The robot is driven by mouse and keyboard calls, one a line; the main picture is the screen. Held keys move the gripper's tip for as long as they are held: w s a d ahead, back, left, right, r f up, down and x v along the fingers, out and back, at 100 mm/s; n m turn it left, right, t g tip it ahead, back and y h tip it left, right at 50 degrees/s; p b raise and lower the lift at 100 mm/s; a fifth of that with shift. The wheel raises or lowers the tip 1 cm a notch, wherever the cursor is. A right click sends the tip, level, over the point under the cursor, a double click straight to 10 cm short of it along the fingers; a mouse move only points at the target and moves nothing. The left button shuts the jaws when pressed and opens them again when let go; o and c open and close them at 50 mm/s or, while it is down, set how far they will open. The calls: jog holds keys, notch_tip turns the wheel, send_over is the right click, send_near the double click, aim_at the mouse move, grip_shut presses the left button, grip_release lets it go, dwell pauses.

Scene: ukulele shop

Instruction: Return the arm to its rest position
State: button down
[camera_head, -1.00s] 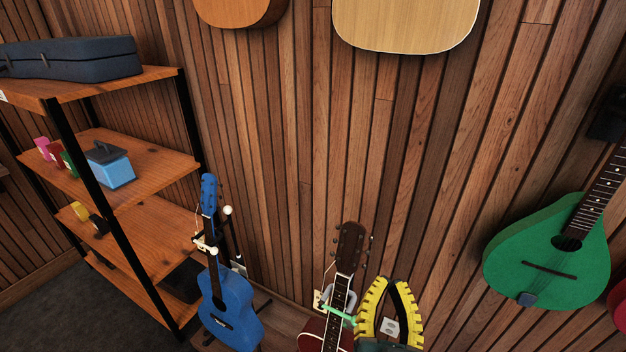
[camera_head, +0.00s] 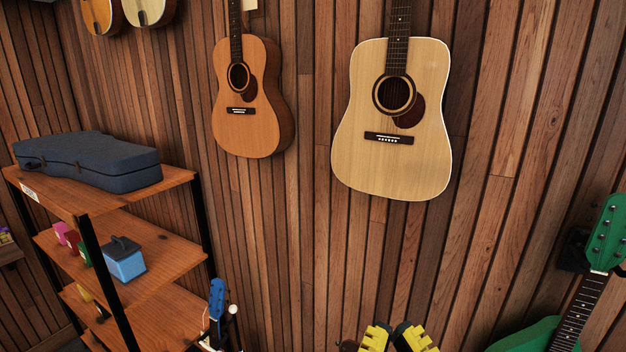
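My gripper (camera_head: 393,338) shows at the bottom edge of the head view, right of centre. Only the tips of its two yellow ribbed fingers are in view, and the rest is cut off by the frame. The tips are close to each other with a narrow gap, and nothing shows between them. Whether the fingers hold anything lower down is hidden.
A blue ukulele's head (camera_head: 217,300) stands at the bottom, left of my gripper. A shelf unit (camera_head: 180,255) with a dark case (camera_head: 90,165) is at left. Two guitars hang above, one orange (camera_head: 255,130) and one pale (camera_head: 350,150). A green instrument (camera_head: 540,335) is at lower right.

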notch_tip(320, 180, up, 22)
jog(key=p, duration=1.8)
jog(key=shift+f, duration=0.25)
